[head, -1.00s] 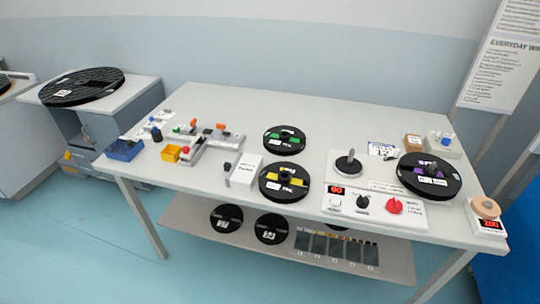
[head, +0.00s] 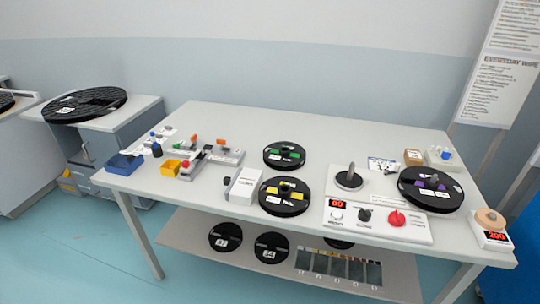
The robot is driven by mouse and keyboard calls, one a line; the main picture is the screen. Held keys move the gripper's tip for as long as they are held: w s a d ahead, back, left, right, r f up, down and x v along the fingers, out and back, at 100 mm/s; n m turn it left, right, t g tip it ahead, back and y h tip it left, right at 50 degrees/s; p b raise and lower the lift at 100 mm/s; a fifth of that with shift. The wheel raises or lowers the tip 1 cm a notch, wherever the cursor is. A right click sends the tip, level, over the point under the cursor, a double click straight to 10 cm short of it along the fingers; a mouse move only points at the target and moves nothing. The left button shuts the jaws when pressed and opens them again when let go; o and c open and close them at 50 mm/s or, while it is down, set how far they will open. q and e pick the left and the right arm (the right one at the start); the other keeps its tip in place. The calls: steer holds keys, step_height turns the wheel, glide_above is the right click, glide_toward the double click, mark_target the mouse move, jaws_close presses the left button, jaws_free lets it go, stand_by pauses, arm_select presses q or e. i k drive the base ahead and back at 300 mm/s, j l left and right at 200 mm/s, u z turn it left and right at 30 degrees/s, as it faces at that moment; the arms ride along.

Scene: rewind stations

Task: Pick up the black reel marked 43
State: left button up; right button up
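No label that I can read clearly says 43. On the lower shelf lie a black reel (head: 225,230) and, to its right, a second black reel (head: 271,240). Their white labels are too small to read surely; the second may end in 4. A third black reel (head: 339,243) is mostly hidden under the tabletop edge. On the table lie black reels with green (head: 285,148), yellow (head: 296,206) and purple (head: 445,199) hubs; their labels are unreadable. Neither of my grippers is in view.
The table (head: 262,120) also bears a control unit (head: 390,232) with a bare spindle, a white box (head: 243,187), a scale (head: 492,240) and small bins (head: 125,163). A large black reel (head: 85,105) lies on a side cabinet. The floor in front is clear.

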mark_target(282, 197)
steer(key=i+l+u, duration=0.4)
steer(key=i, duration=0.15)
steer(key=i+l+u, duration=0.85)
steer(key=l, duration=0.45)
